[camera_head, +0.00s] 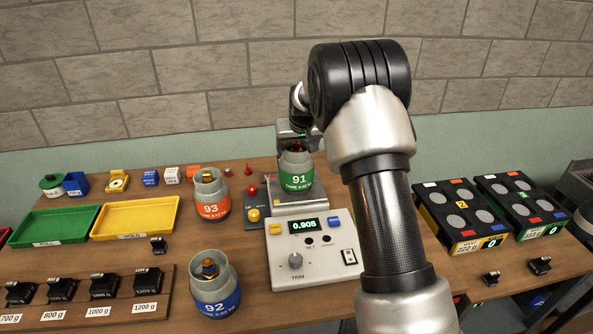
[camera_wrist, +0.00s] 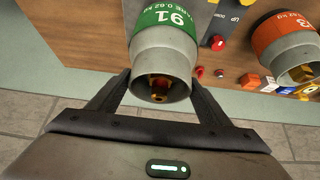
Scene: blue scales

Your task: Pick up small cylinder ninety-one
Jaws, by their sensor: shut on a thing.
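Small cylinder ninety-one (camera_head: 296,179) is grey with a green band marked 91 and stands upright at the scale's plate in the head view. In the wrist view the cylinder (camera_wrist: 166,52) sits between my fingers, its open collar and brass valve facing the camera. My gripper (camera_wrist: 158,88) is shut on it around the collar end. In the head view my gripper (camera_head: 296,133) is partly hidden behind my arm. I cannot tell whether the cylinder's base touches the plate.
The scale (camera_head: 315,268) reads 0.905. Cylinder 93 (camera_head: 211,211), orange, and cylinder 92 (camera_head: 217,302), blue, stand to the left. Green (camera_head: 52,241) and yellow (camera_head: 135,232) trays lie further left. Black weights (camera_head: 104,287) line the front. Two black four-pad units (camera_head: 462,245) stand right.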

